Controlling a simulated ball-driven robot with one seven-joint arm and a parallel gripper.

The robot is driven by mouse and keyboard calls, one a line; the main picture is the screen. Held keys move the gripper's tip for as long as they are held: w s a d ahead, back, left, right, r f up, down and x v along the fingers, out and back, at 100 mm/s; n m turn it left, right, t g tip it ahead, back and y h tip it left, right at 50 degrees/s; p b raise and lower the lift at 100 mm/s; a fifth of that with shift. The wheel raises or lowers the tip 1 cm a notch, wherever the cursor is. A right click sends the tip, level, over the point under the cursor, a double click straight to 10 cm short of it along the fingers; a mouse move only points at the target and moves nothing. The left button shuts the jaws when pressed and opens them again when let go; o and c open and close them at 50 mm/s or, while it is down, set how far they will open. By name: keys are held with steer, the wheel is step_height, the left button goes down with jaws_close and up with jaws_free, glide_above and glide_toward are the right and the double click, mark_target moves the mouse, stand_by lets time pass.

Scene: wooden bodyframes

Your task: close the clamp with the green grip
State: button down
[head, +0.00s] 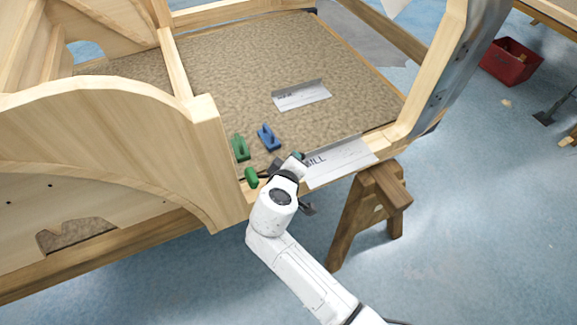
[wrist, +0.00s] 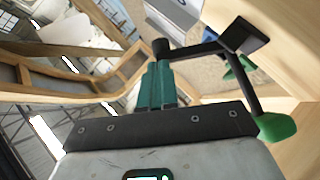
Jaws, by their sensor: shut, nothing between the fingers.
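The clamp's green grip (head: 251,177) shows just left of my wrist in the head view, beside the wooden post at the opening. In the wrist view the green grip (wrist: 277,127) is at the lower right, on a dark arm that runs up to a black bracket (wrist: 240,38). A dark bar reaches left from there to a black round end close by my fingertips. My gripper (wrist: 157,75) is shut with teal fingers together and nothing between them. In the head view my wrist hides most of the clamp. I cannot tell whether fingers and clamp touch.
A green tool (head: 239,149) and a blue tool (head: 267,138) lie on the speckled floor panel (head: 225,70). A metal plate (head: 340,160) lies on the sill, and another plate (head: 302,95) farther in. A wooden trestle (head: 375,205) stands below right. The curved wooden panel (head: 120,140) blocks the left.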

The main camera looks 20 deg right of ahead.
steer(key=shift+d+f+m+g+y+p, duration=0.15)
steer(key=shift+d+m+y+p, duration=0.2)
steer(key=shift+d+y+p, duration=0.2)
steer(key=shift+d+f+m+g+y+p, duration=0.1)
steer(key=shift+d+m+g+y+p, duration=0.05)
steer(key=shift+d+m+y+p, duration=0.35)
steer(key=shift+d+f+m+y+p, duration=0.45)
steer(key=shift+d+f+y, duration=0.25)
steer(key=shift+d+y, duration=0.3)
steer(key=shift+d+f+b, duration=0.35)
steer(key=shift+d+f, duration=0.1)
steer(key=shift+f, duration=0.35)
steer(key=shift+d+f+b, duration=0.35)
steer(key=shift+d+f, duration=0.05)
steer(key=shift+f, duration=0.35)
steer(key=shift+d+f, duration=0.15)
step_height(320, 180, up, 4)
steer(key=p, duration=0.3)
steer(key=s+r, duration=0.7)
steer(key=shift+a+r, duration=0.2)
